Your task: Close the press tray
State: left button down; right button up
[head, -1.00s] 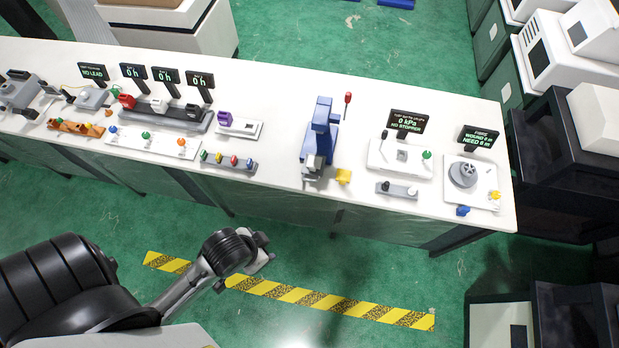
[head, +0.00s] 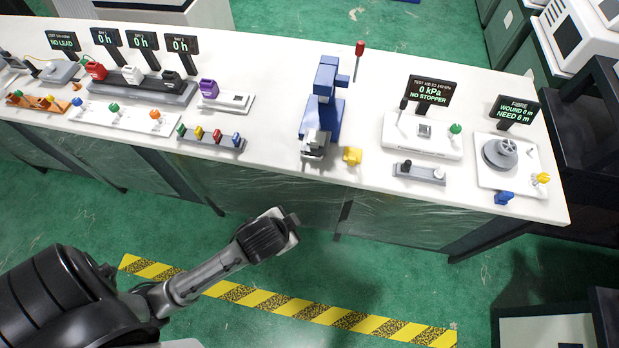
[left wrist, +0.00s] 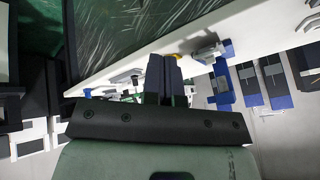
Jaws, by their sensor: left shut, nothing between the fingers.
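The press (head: 326,88) is a blue upright machine near the front edge of the white table. Its grey tray part (head: 314,146) sticks out at the front; I cannot tell how far out it is. The press also shows in the left wrist view (left wrist: 222,85), right of my fingers, with its grey part toward the table edge. My left gripper (head: 293,217) is in front of the table, short of the press and apart from it. In the left wrist view its two dark fingers (left wrist: 164,78) are together and empty. My right gripper is in neither view.
A yellow piece (head: 352,155) sits right of the press front. A red-handled tool (head: 359,48) stands behind it. A grey block with knobs (head: 419,173) and the test stand (head: 425,145) are to the right. A rack of coloured pegs (head: 211,138) is to the left.

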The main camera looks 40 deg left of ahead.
pick_arm(q)
jog(key=w+a+f+m+t+y+b, duration=0.2)
jog(key=w+a+f+m+y+b, duration=0.15)
jog(key=w+f+m+b, duration=0.35)
jog(key=w+a+m+t+y, duration=0.1)
jog(key=w+a+m, duration=0.1)
jog(key=w+m, duration=0.2)
jog(key=w+a+m+t+y, duration=0.1)
jog(key=w+m, duration=0.3)
jog(key=m, duration=0.4)
jog(key=w+a+m+t+y, duration=0.1)
jog(key=w+a+m+t, duration=0.2)
jog(key=w+m, duration=0.2)
jog(key=shift+a+f+m+b, duration=0.2)
jog(key=shift+m, duration=0.35)
jog(key=shift+a+f+m+b, duration=0.15)
jog(key=shift+m+b, duration=0.05)
jog(key=shift+m, duration=0.35)
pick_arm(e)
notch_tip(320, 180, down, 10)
